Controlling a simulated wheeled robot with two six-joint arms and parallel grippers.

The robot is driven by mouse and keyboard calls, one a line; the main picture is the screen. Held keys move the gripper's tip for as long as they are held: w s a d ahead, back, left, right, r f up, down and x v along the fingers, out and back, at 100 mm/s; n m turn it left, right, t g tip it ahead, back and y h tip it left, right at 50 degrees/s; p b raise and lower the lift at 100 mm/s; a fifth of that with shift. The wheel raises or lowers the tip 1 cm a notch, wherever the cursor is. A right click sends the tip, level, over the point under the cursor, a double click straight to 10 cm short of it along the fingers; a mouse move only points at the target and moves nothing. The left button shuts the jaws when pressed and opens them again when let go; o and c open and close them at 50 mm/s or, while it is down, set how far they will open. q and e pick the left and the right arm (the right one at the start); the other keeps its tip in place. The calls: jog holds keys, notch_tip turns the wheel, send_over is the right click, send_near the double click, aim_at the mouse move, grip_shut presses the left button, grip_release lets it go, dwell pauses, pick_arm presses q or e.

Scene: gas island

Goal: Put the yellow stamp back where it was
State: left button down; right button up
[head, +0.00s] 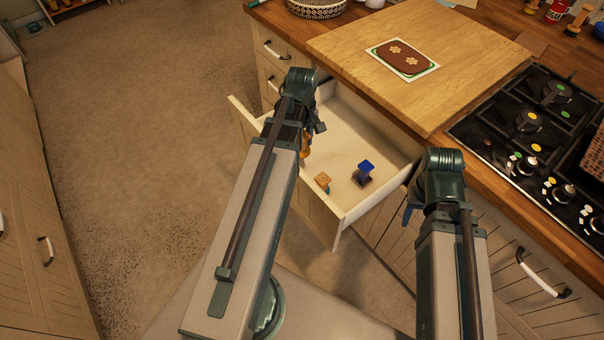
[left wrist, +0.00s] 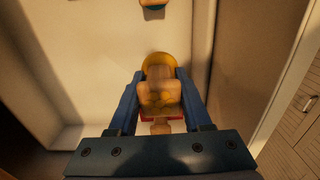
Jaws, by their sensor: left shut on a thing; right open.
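The yellow stamp (left wrist: 158,62) is between the fingers of my left gripper (left wrist: 160,92) in the left wrist view. Its round yellow end points away from the palm, with a blurred wooden part and a red edge nearer the palm. In the head view, a bit of yellow (head: 305,153) shows beside my left gripper (head: 312,138), which is mostly hidden by my arm, over the left part of the open drawer (head: 402,152). I cannot tell whether the stamp touches the drawer floor. My right gripper (head: 410,208) is open, mostly hidden behind its arm, right of the drawer.
A wooden board (head: 380,30) with a flower-patterned card (head: 402,58) lies on the counter above. A gas hob (head: 525,115) is to the right. Open floor lies left.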

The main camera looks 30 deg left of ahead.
aim_at(302, 156)
pick_arm(q)
notch_tip(302, 156, down, 6)
jog(key=b, duration=0.6)
jog(key=shift+f, duration=0.15)
jog(key=shift+f, duration=0.15)
notch_tip(302, 156, down, 3)
jog(key=b, duration=0.4)
jog(key=shift+f, duration=0.2)
jog(key=shift+f, duration=0.2)
jog(key=shift+c, duration=1.7)
grip_release()
jog(key=shift+r, duration=0.2)
